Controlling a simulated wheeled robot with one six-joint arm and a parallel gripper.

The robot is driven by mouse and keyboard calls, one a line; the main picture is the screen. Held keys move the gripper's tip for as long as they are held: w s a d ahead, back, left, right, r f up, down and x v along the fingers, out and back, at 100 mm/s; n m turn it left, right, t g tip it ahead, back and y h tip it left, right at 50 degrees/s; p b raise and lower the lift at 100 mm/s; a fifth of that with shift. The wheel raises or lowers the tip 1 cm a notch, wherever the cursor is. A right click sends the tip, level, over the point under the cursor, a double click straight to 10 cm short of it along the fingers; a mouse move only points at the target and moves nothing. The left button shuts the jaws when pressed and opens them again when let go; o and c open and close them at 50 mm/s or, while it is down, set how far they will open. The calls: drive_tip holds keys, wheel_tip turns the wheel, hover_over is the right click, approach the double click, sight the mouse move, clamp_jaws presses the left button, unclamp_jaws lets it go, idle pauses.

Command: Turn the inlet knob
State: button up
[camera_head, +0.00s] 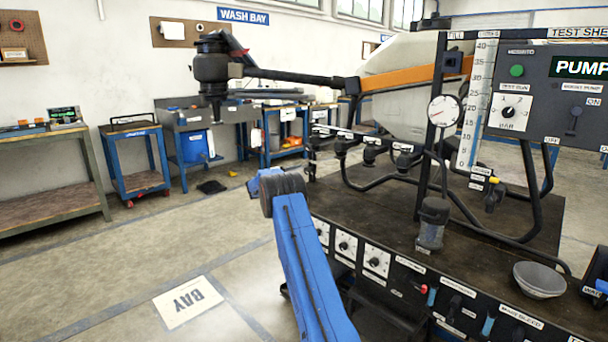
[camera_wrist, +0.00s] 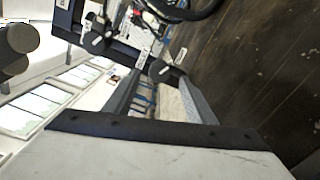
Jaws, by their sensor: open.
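No label reading "inlet" is legible, so I cannot tell which knob is the inlet knob. Dark knobs with small white labels hang along a rail, one of them here (camera_head: 403,161). Several white-plated dials line the bench front, such as this dial (camera_head: 377,260). A valve with a yellow handle (camera_head: 493,182) stands below the gauge board. In the wrist view, two dark knobs, a farther-left knob (camera_wrist: 95,42) and a nearer-centre knob (camera_wrist: 159,70), have labels beside them.
The test bench (camera_head: 475,255) carries a pressure gauge (camera_head: 445,110), a clear filter bowl (camera_head: 432,225) and a grey bowl (camera_head: 540,279). The drone's orange arm (camera_head: 410,76) and dark motor (camera_head: 211,65) reach out above. Hoses cross the bench. Floor at left is open.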

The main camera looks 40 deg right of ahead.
drive_tip(key=a, duration=0.7)
drive_tip(key=s+a, duration=0.1)
drive_tip(key=a, duration=0.3)
drive_tip(key=shift+a, duration=0.1)
drive_tip(key=s+a+r+m+y, duration=0.1)
drive_tip(key=s+a+r+y, duration=0.2)
drive_tip(key=s+a+r, duration=0.5)
drive_tip(key=s+a+r+m+y, duration=0.15)
drive_tip(key=s+a, duration=0.45)
drive_tip(key=s, duration=0.6)
drive_tip(key=s+a+r+y, duration=0.4)
drive_tip(key=s+a, duration=0.3)
drive_tip(key=s, duration=0.4)
drive_tip(key=s+a+f+t+y, duration=0.1)
drive_tip(key=s+a+f+y, duration=0.2)
drive_tip(key=s+a, duration=0.5)
drive_tip(key=s+a+f+m+t+y, duration=0.1)
drive_tip(key=s+a+f+y, duration=0.2)
drive_tip(key=s+a, duration=0.6)
drive_tip(key=s+a+f+t+y, duration=0.1)
drive_tip(key=s+a+f+y, duration=0.2)
drive_tip(key=s+a, duration=0.6)
drive_tip(key=s+f, duration=0.1)
drive_tip(key=s, duration=1)
drive_tip(key=shift+f+m+t, duration=0.2)
drive_tip(key=shift+m+t, duration=0.1)
drive_tip(key=shift+m, duration=0.05)
